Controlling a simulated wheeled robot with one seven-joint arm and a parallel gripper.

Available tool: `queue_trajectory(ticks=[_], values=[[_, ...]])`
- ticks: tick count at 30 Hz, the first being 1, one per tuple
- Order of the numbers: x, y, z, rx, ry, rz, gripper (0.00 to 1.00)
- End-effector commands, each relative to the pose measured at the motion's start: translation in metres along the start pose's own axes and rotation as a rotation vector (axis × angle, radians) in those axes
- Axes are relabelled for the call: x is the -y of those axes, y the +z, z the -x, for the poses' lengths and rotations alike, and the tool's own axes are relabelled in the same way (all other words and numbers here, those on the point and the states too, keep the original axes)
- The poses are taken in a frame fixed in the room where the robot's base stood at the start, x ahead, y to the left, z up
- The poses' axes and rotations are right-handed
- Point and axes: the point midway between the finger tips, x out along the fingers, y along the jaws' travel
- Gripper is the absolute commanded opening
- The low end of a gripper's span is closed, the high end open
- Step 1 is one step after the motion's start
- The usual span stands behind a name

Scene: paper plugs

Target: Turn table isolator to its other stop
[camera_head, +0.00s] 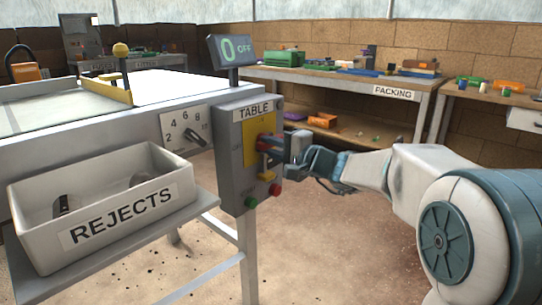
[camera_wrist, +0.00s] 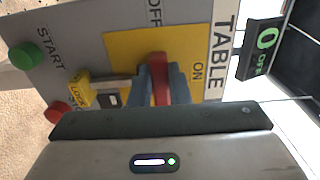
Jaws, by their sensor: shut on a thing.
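The table isolator is a red handle (camera_wrist: 159,68) on a yellow plate (camera_wrist: 122,50) on the grey box labelled TABLE (camera_head: 230,150). My gripper (camera_wrist: 162,90) is shut on the red handle, one finger on each side. In the wrist view the handle lies in line with the OFF mark, and the ON mark is off to the right. In the head view my gripper (camera_head: 284,150) reaches the box from the right and hides most of the handle. The display (camera_head: 230,50) on top reads 0 OFF.
A green start button (camera_wrist: 27,55) and a red button (camera_wrist: 58,112) are on the box. A dial (camera_head: 186,128) and a REJECTS bin (camera_head: 100,210) are to the left. Open floor lies right of the box.

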Motion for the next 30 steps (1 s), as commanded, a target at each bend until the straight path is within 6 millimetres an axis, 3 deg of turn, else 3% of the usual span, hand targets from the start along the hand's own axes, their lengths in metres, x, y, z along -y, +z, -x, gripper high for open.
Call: queue_trajectory(ticks=[17, 18, 19, 30], values=[[-0.0018, 0.0003, 0.0001, 0.001, 0.003, 0.022, 0.0], [-0.0018, 0.0003, 0.0001, 0.001, 0.003, 0.022, 0.28], [-0.0017, 0.0002, 0.0001, 0.001, 0.003, 0.022, 0.36], [0.0001, -0.0001, 0.0042, 0.0, 0.001, 0.021, 0.38]])
